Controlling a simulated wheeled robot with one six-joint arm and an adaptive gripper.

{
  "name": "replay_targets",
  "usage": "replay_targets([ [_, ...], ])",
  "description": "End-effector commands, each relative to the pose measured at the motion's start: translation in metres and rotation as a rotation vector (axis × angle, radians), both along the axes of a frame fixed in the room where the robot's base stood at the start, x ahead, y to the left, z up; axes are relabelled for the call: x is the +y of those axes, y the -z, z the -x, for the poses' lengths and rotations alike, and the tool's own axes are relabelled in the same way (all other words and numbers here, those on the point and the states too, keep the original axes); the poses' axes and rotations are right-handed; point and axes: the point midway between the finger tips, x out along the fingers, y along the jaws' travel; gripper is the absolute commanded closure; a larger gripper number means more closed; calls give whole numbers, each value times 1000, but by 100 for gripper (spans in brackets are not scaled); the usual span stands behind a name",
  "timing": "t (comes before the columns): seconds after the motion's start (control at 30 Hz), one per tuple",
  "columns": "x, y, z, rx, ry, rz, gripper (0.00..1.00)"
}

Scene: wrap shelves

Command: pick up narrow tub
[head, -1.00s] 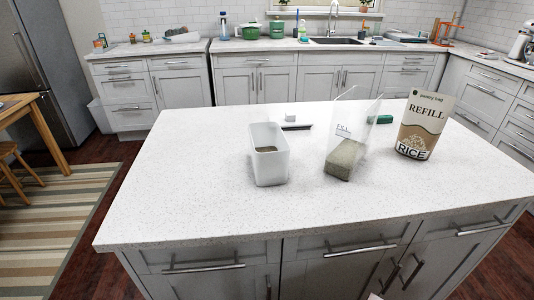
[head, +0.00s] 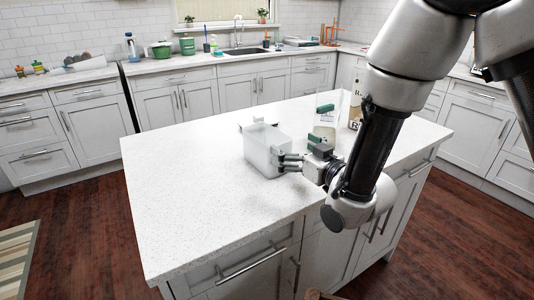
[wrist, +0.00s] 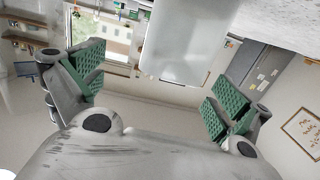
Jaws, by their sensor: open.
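The narrow tub (head: 264,148) is a white, open-topped container standing upright on the island counter in the head view. My gripper (head: 286,162) is at its right side, close to the wall, with the fingers pointing left toward it. Whether they touch it I cannot tell. In the wrist view the tub (wrist: 185,40) is at the top centre, ahead of my gripper (wrist: 158,90). The two green-padded fingers are spread wide there, with nothing held between them. The tub's contents are hidden now.
The rice pouch (head: 356,113) stands on the island, partly hidden by my arm. A clear bag (head: 325,108) with greenish contents stands just behind my gripper. The white island counter (head: 195,190) is bare to the left and front of the tub.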

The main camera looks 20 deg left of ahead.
Motion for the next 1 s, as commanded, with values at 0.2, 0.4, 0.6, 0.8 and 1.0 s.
replay_targets([
  [0.2,22,5,9,-34,-33,-38,0],
  [0.4,41,3,-8,-35,-31,-38,0],
  [0.6,64,1,-29,-34,-30,-38,0],
  [0.8,73,1,-35,-33,-31,-36,0],
  [1.0,73,1,-35,-33,-31,-36,9],
])
